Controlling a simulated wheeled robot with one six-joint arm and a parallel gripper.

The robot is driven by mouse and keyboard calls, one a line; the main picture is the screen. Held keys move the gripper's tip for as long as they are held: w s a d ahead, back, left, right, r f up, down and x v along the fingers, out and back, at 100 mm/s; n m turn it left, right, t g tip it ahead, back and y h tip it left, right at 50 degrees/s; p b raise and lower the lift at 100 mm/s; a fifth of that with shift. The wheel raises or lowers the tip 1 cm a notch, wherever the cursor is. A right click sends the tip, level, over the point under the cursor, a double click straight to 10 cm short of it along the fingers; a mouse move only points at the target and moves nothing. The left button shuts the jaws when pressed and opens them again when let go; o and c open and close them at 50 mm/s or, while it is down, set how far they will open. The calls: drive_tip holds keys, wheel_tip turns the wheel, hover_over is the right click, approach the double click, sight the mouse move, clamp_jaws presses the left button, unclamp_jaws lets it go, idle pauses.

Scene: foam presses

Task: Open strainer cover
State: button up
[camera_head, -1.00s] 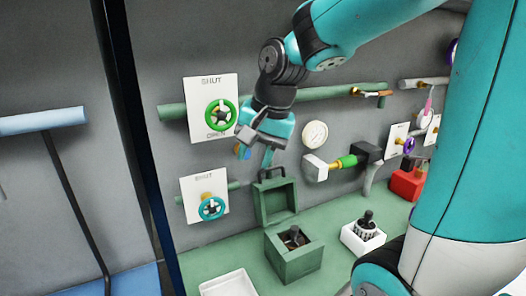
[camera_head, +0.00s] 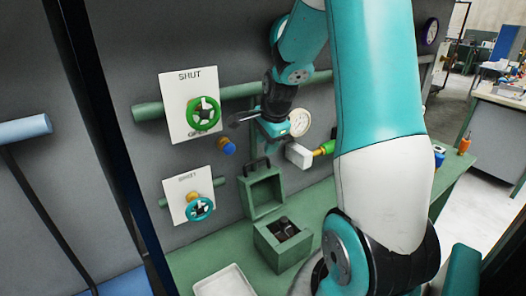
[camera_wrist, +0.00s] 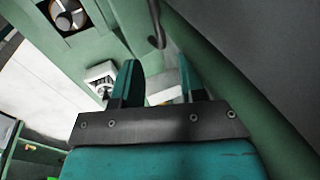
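The strainer is a green box (camera_head: 283,252) on the green bench, with its top open and dark parts inside. Its green cover (camera_head: 250,192) stands upright behind the box near the wall, with a dark handle on its top edge. My gripper (camera_head: 258,127) is above the cover, in front of the pipe and left of the white gauge, apart from the cover. In the wrist view my gripper (camera_wrist: 158,82) has its two teal fingers spread, with nothing held between them. The open box (camera_wrist: 82,27) with a round part inside shows at upper left there.
A green handwheel (camera_head: 203,115) on a SHUT plate and a teal handwheel (camera_head: 200,209) are on the wall at left. A blue knob (camera_head: 228,149) juts out between them. A white tray (camera_head: 226,284) lies on the bench at front left.

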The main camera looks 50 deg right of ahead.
hover_over(263, 170)
wheel_tip(263, 170, down, 5)
drive_tip(key=shift+d+r+p, duration=0.1)
drive_tip(key=shift+d+p, duration=0.05)
drive_tip(key=shift+p, duration=0.2)
clamp_jaws()
